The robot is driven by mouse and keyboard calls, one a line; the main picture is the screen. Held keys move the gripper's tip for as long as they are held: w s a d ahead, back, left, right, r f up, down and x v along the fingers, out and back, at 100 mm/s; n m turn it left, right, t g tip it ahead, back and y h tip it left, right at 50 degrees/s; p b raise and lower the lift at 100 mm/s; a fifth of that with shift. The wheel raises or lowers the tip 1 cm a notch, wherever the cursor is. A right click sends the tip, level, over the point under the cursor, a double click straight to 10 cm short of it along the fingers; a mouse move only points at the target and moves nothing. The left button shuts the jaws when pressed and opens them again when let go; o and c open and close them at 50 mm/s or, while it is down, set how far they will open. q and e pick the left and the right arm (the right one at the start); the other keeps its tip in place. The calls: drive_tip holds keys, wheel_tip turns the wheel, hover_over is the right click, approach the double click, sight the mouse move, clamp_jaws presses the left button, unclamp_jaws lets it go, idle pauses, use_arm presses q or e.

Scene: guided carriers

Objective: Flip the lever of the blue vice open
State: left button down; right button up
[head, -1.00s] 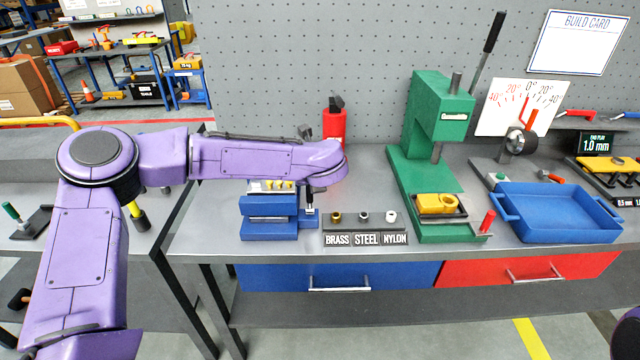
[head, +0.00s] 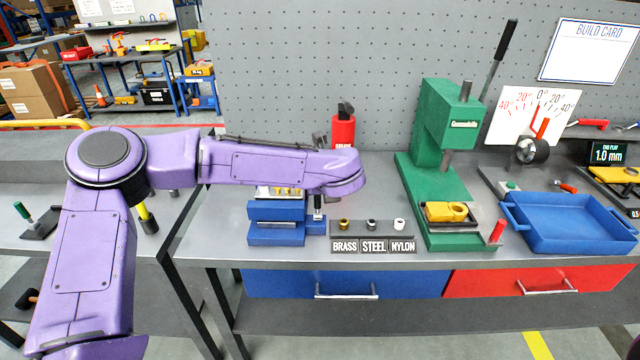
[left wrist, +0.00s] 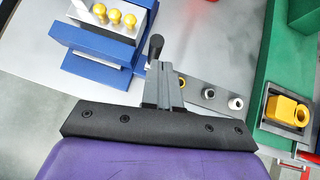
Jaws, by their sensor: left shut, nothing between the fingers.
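The blue vice (head: 276,233) stands on the grey bench, partly hidden behind my purple left arm in the head view. Its blue body also shows at the top left of the left wrist view (left wrist: 98,72), with several yellow round-headed pieces on its pale top. A lever with a black knob (left wrist: 155,46) stands at the vice's right side. My left gripper (left wrist: 158,66) is shut and empty, its fingertips close to the knob; I cannot tell whether they touch.
A rack labelled brass, steel, nylon (head: 372,232) sits right of the vice. A green press (head: 447,122) and a blue tray (head: 570,235) stand farther right. A red bottle (head: 343,131) is behind my wrist. Bare bench lies left of the vice.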

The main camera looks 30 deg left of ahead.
use_arm(q)
drive_tip(key=w+a+r+b+v, duration=0.1)
drive_tip(key=b+v, duration=0.1)
drive_tip(key=v, duration=0.8)
drive_tip(key=shift+s+r+b, duration=0.2)
drive_tip(key=shift+r+b, duration=0.1)
drive_tip(key=shift+b, duration=0.05)
drive_tip(key=shift+d, duration=0.1)
